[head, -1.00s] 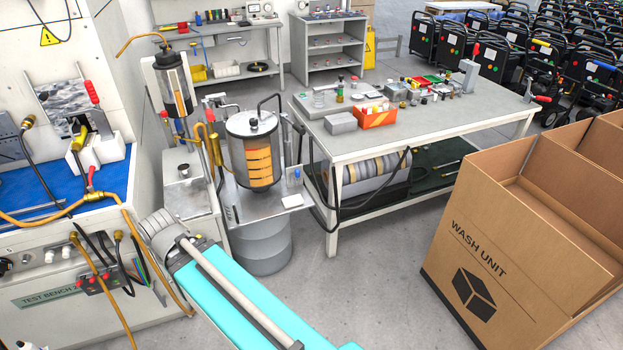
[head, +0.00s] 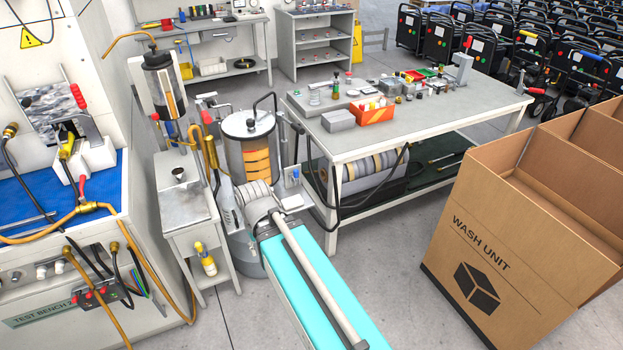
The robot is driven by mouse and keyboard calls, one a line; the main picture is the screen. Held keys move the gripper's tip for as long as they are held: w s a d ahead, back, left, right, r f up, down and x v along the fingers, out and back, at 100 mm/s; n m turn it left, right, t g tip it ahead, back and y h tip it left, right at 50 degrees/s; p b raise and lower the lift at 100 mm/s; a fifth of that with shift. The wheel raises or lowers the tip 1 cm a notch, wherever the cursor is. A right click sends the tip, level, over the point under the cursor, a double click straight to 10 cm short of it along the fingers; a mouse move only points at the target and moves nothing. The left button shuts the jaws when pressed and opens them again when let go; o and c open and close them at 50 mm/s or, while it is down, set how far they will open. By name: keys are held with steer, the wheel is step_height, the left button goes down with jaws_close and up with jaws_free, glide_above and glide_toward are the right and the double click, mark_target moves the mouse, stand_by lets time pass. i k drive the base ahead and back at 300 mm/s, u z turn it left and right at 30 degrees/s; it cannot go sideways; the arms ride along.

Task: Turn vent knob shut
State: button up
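I cannot pick out the vent knob for certain. A small dark knob-like part (head: 179,174) sits on top of the grey side cabinet (head: 186,197). A steel tank (head: 249,125) with an orange-banded window stands behind the end of my arm. Its lid carries small fittings too small to tell apart. My arm reaches up from the bottom of the head view, and its grey wrist end is in front of the tank's lower part and stand. My gripper's fingers do not show; the wrist end hides what lies beyond it.
A grey worktable (head: 440,120) with an orange bin (head: 373,112) stands right of the tank. A large cardboard box (head: 478,238) is at the right. The test bench (head: 60,300) with hoses is at the left. A yellow bottle (head: 206,261) sits on the cabinet's lower shelf. Floor is clear between arm and box.

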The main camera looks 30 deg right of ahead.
mark_target(250, 123)
steer(key=z, duration=0.65)
steer(key=i, duration=1)
steer(key=z, duration=1.1)
steer(key=k, duration=0.4)
steer(key=u, duration=0.1)
